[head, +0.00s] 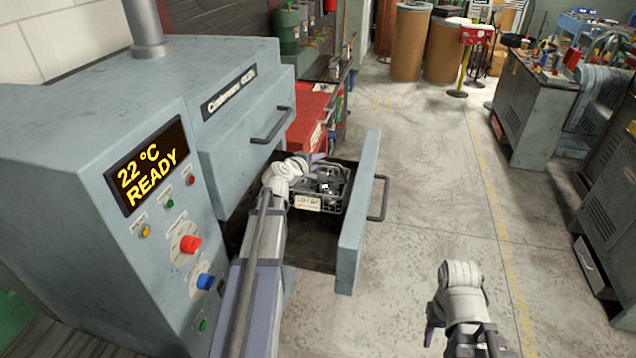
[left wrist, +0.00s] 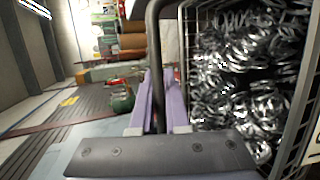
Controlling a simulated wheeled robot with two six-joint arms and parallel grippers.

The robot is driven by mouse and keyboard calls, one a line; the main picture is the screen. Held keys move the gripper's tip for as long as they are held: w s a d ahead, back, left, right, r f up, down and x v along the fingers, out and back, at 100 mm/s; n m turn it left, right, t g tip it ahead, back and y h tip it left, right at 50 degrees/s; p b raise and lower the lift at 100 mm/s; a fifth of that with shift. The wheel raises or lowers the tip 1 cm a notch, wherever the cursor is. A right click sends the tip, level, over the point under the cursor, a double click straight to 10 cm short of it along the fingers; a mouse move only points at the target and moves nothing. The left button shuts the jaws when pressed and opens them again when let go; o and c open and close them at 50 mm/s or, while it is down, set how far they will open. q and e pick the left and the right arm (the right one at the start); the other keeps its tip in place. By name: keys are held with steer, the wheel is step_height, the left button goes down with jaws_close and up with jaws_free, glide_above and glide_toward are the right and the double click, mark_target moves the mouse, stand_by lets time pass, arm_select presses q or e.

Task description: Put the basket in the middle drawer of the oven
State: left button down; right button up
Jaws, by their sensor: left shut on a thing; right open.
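The grey-blue oven (head: 85,85) fills the left of the head view. One of its drawers (head: 358,215) is pulled out below a shut front with a handle; its dark floor shows. The wire basket (head: 322,208) with a white label is inside the open drawer's outline, toward its far side. I cannot tell whether it touches the floor. In the left wrist view the basket (left wrist: 188,60) is full of shiny metal coils. My left gripper (left wrist: 158,95) is shut on the basket's dark handle bar. My right gripper (head: 431,325) is open and empty, low over the floor right of the drawer.
A red cabinet (head: 310,112) stands just behind the drawer. Brown drums (head: 410,42) stand at the back. A cluttered workbench (head: 540,100) and grey cabinets line the right. The concrete floor between drawer and bench is clear.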

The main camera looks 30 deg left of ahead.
mark_target(323, 170)
arm_select(q)
steer(key=shift+f+b, duration=1.9)
steer(key=shift+f, duration=0.45)
arm_select(e)
steer(key=shift+f, duration=2.35)
arm_select(q)
steer(key=shift+f, duration=0.15)
steer(key=c, duration=0.9)
jaws_free()
arm_select(e)
steer(key=shift+f, duration=0.1)
arm_select(q)
steer(key=shift+r, duration=0.2)
steer(key=p+v, duration=0.4)
steer(key=v, duration=0.8)
arm_select(e)
step_height(323, 170, up, 4)
steer(key=shift+r, duration=0.1)
